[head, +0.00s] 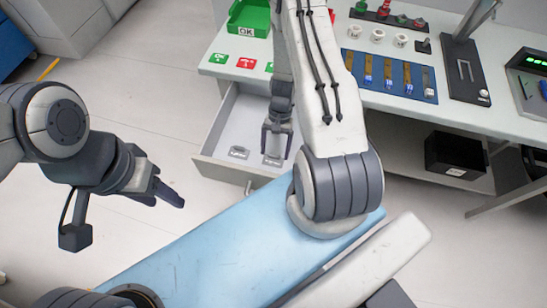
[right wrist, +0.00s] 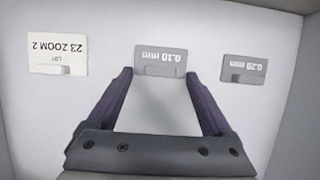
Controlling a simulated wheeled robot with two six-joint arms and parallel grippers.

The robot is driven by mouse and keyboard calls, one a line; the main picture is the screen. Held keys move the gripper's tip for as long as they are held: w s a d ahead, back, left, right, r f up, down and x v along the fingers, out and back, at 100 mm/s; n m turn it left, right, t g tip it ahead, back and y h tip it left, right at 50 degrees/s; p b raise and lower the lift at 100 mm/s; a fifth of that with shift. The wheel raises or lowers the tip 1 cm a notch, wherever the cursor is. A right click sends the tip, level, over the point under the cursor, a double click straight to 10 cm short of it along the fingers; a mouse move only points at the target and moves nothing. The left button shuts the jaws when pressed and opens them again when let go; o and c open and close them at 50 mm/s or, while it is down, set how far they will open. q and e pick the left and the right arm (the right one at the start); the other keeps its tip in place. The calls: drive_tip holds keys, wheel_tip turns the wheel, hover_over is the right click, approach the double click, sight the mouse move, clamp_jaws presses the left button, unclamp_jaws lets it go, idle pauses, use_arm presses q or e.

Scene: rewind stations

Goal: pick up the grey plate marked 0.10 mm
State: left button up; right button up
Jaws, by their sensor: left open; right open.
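The grey plate marked 0.10 mm (right wrist: 160,62) lies in the middle in the right wrist view, its lettering upside down. My right gripper (right wrist: 160,75) is open, with one finger on each side of the plate's near edge; nothing is held. In the head view the right gripper (head: 277,148) points down into the open drawer (head: 222,176), over a grey plate (head: 272,161). Whether the fingers touch the plate or hover above it, I cannot tell. My left gripper (head: 165,190) is open and empty, over the floor left of the drawer.
A grey 0.20 mm plate (right wrist: 244,69) and a white card marked 23 ZOOM 2 (right wrist: 58,55) lie on either side. The drawer's walls surround the right gripper. The bench (head: 345,95) above holds a green OK bin (head: 249,17) and a blue rack (head: 390,75).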

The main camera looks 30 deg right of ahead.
drive_tip(key=shift+c, duration=0.3)
clamp_jaws()
drive_tip(key=shift+r, duration=0.1)
